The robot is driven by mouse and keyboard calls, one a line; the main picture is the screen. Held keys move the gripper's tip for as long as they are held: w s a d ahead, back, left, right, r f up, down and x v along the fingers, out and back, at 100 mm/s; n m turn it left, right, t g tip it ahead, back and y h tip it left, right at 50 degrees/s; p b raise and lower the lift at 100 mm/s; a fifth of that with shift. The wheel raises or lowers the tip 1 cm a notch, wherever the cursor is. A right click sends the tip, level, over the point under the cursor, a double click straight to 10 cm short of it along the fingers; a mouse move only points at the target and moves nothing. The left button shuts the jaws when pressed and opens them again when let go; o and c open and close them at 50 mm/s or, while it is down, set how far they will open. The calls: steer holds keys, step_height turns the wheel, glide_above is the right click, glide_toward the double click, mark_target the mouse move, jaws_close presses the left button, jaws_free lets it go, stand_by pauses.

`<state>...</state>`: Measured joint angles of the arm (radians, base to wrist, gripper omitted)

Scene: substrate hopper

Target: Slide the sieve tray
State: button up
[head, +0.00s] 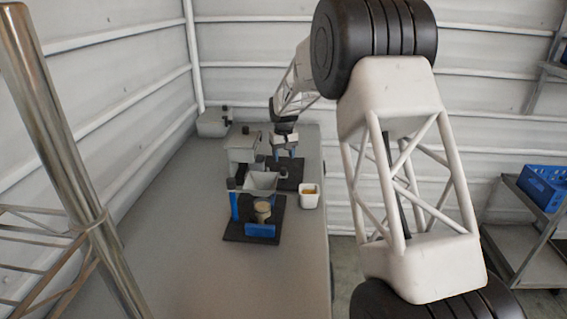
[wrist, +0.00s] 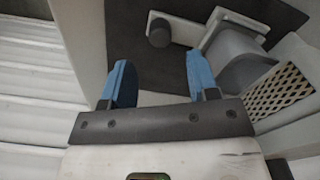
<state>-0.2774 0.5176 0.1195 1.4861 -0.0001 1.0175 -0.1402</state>
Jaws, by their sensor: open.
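My gripper (wrist: 160,72) is open, its two blue fingers apart with nothing between them. In the head view my gripper (head: 286,153) is low over the table, at the rear unit. In the wrist view a dark round knob (wrist: 159,33) on a pale bar lies beyond the fingertips, roughly in line with the gap between them. The bar runs right to a grey block-like part (wrist: 240,55). A tan mesh panel (wrist: 283,97) in a pale frame, apparently the sieve tray, is at the right. I cannot tell whether the knob belongs to it.
The grey table (head: 180,255) has clear room at front left. A front unit with a grey hopper (head: 260,183) stands on a black base (head: 237,233), with a round cup (head: 262,207) below. A white container (head: 309,200) with orange contents is near the right edge. A grey box (head: 213,122) stands at the back left.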

steer(key=shift+r, duration=0.7)
steer(key=shift+c, duration=0.2)
steer(key=c, duration=0.5)
steer(key=shift+w+d+m, duration=0.15)
steer(key=shift+d+m, duration=0.3)
steer(key=shift+m, duration=0.25)
steer(key=c, duration=0.5)
steer(key=shift+w+d+r+m, duration=0.15)
steer(key=shift+d+m, duration=0.15)
steer(key=shift+m, duration=0.2)
steer(key=w+d+r+m+g+y, duration=0.1)
steer(key=w+d+r+m+y, duration=0.2)
steer(key=d+m, duration=0.5)
steer(key=shift+w+d+m+g+y, duration=0.4)
steer(key=shift+m+y, duration=0.1)
steer(key=shift+m, duration=3.3)
